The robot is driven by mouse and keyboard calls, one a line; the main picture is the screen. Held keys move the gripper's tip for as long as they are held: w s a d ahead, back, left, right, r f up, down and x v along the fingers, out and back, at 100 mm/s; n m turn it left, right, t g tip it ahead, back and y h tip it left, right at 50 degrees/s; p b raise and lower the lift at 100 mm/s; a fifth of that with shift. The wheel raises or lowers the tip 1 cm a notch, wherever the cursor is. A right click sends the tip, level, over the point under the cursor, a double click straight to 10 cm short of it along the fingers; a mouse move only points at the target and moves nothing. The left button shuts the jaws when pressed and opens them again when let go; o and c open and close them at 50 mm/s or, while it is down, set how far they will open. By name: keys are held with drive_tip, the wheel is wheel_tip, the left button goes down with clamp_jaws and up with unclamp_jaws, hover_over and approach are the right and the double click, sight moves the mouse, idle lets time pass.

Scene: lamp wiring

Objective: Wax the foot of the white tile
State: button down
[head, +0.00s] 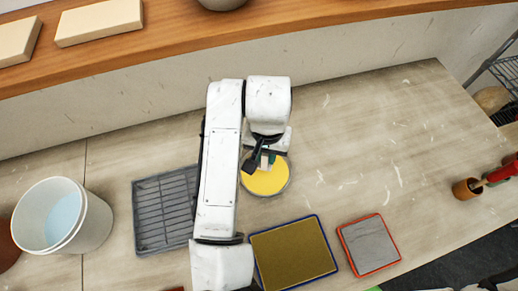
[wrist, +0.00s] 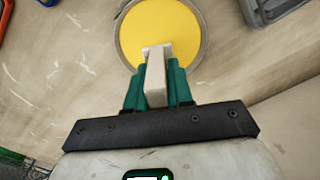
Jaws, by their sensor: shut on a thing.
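The white tile (wrist: 157,72) is a pale upright bar between the green fingers of my gripper (wrist: 158,82), which is shut on it. In the head view my gripper (head: 264,161) is over the back part of a round dish of yellow wax (head: 266,184). The wax dish also shows in the wrist view (wrist: 188,38), beyond the fingers, with the tile's end overlapping the yellow surface. I cannot tell whether the tile's foot touches the wax. The fingers hide much of the tile in the head view.
A grey ribbed tray (head: 160,212) lies left of my arm. A white bucket (head: 90,222) stands further left. A blue-rimmed gold pad (head: 293,255) and a red-rimmed grey pad (head: 371,245) lie in front. Pale blocks (head: 98,21) sit on the back shelf. The table's right side is mostly clear.

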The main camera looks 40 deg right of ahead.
drive_tip(key=shift+a, duration=0.1)
drive_tip(key=shift+s+f, duration=0.1)
drive_tip(key=shift+f, duration=0.1)
drive_tip(key=shift+f+b, duration=2.3)
drive_tip(key=shift+f, duration=0.4)
drive_tip(key=shift+f+b, duration=0.45)
drive_tip(key=shift+f, duration=0.1)
drive_tip(key=shift+r, duration=0.1)
drive_tip(key=shift+r+p, duration=2.45)
drive_tip(key=shift+r, duration=0.5)
